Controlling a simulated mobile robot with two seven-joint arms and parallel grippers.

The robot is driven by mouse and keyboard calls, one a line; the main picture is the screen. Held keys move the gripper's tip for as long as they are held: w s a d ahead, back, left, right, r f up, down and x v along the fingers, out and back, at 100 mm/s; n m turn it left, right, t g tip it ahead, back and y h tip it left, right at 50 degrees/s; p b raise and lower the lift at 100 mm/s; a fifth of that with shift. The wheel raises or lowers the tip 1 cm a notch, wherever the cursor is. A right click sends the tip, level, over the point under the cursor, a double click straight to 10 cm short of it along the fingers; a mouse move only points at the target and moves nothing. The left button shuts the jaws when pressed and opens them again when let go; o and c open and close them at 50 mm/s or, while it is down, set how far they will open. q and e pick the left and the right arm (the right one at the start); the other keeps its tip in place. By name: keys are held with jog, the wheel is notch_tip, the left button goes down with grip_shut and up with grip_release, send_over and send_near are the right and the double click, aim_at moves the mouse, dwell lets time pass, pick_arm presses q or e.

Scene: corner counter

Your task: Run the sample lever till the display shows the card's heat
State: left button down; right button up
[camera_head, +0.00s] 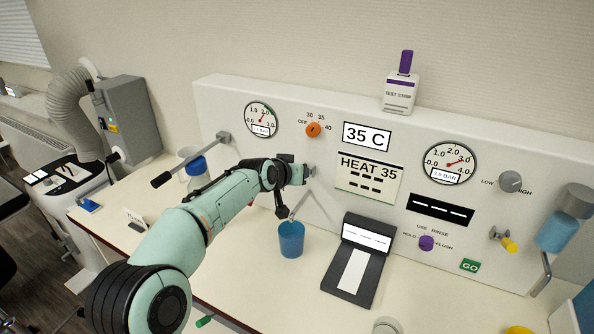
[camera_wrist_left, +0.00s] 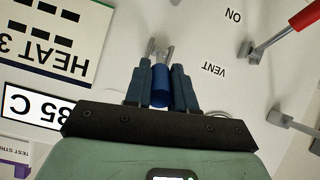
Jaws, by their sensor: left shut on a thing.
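My left gripper (camera_head: 296,172) is at the panel, left of the card. In the left wrist view its fingers (camera_wrist_left: 160,88) are shut on a blue lever handle (camera_wrist_left: 160,78) mounted on a metal bracket. In the head view the gripper hides most of this lever. The display (camera_head: 367,137) reads 35 C. An orange knob (camera_head: 313,130) with marks OFF, 30, 35 and 40 sits left of the display. My right gripper is out of view.
A blue cup (camera_head: 291,240) stands on the counter below the gripper. A black tray with a screen (camera_head: 358,262) stands to its right. A red lever (camera_wrist_left: 308,14) is near the ON and VENT labels. A black-handled lever (camera_head: 163,179) juts out at the left.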

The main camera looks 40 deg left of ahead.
pick_arm(q)
jog(key=c, duration=0.9)
grip_release()
jog(key=shift+w+r, duration=0.1)
jog(key=shift+c, duration=0.2)
jog(key=b+v, duration=0.1)
jog(key=v, duration=1.2)
jog(key=shift+s+d+b, duration=0.15)
jog(key=shift+s+b, duration=0.1)
jog(key=shift+b, duration=0.1)
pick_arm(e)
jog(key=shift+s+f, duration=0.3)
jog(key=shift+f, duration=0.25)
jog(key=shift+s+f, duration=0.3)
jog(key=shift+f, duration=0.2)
